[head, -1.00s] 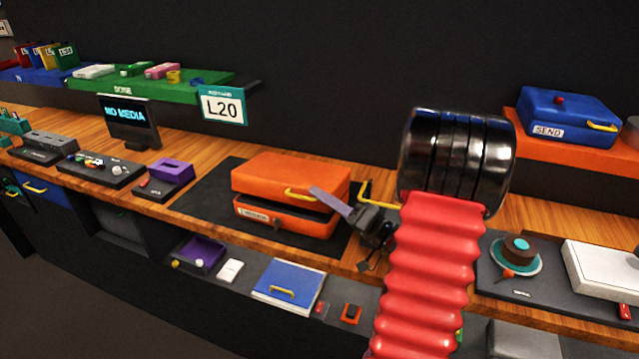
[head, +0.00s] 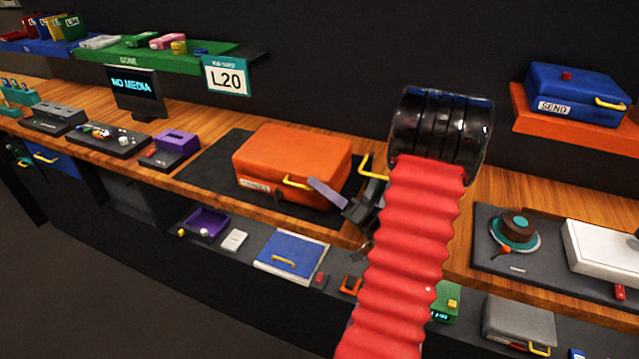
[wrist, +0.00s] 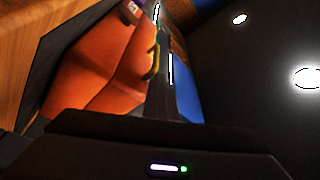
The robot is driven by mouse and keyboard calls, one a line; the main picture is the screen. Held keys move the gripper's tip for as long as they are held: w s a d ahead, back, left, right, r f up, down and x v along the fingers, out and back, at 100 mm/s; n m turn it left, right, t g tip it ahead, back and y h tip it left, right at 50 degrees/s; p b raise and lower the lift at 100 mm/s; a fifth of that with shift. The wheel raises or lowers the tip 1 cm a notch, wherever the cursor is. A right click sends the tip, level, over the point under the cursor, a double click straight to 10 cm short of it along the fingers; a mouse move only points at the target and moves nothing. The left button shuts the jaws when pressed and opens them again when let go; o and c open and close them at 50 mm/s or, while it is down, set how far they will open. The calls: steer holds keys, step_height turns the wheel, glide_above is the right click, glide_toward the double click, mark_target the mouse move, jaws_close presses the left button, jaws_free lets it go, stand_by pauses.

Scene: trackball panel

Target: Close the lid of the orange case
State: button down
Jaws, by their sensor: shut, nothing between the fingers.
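The orange case (head: 285,160) sits on a black mat on the wooden bench in the head view. Its lid is down on the base, with no gap that I can make out. Its yellow handle (head: 297,182) is on the front edge. My gripper (head: 325,192) is shut and empty at the case's front right, its fingers beside the handle; I cannot tell if they touch the case. In the wrist view the orange case (wrist: 95,65) fills the left side, beside the dark fingers.
A black mat (head: 205,165) lies under the case. A purple box (head: 177,143) and a dark monitor (head: 135,92) stand to the left. A turntable-like device (head: 515,230) is on the right. A lower shelf holds a blue binder (head: 290,257).

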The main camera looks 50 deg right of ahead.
steer(key=shift+a+f, duration=0.1)
steer(key=shift+f, duration=0.55)
steer(key=shift+r, duration=2.6)
steer(key=s+d+f, duration=0.3)
steer(key=s, duration=0.6)
steer(key=shift+f, duration=0.2)
steer(key=w+a+r+n+g+y, duration=0.15)
steer(key=w+a+g+y, duration=0.3)
steer(key=a, duration=0.55)
steer(key=w+a+r+n+g+y, duration=0.1)
steer(key=w+a+n+g+y, duration=0.3)
steer(key=a, duration=0.6)
steer(key=s+a+f+n+g+h, duration=0.1)
steer(key=s+a+g+h, duration=0.15)
steer(key=a, duration=0.35)
steer(key=s+a+n+g+h, duration=0.1)
steer(key=s+a+g, duration=0.3)
steer(key=a, duration=0.2)
steer(key=s+a+f+n+g+h, duration=0.1)
steer(key=s+a+g+h, duration=0.1)
steer(key=s+a+g, duration=0.3)
step_height(320, 180, up, 6)
steer(key=w+a+t+h, duration=0.1)
steer(key=w+t+h, duration=0.1)
steer(key=t+h, duration=0.2)
steer(key=shift+w+a+n+t, duration=0.25)
steer(key=shift+a+n+t, duration=0.05)
steer(key=shift+n+t, duration=0.2)
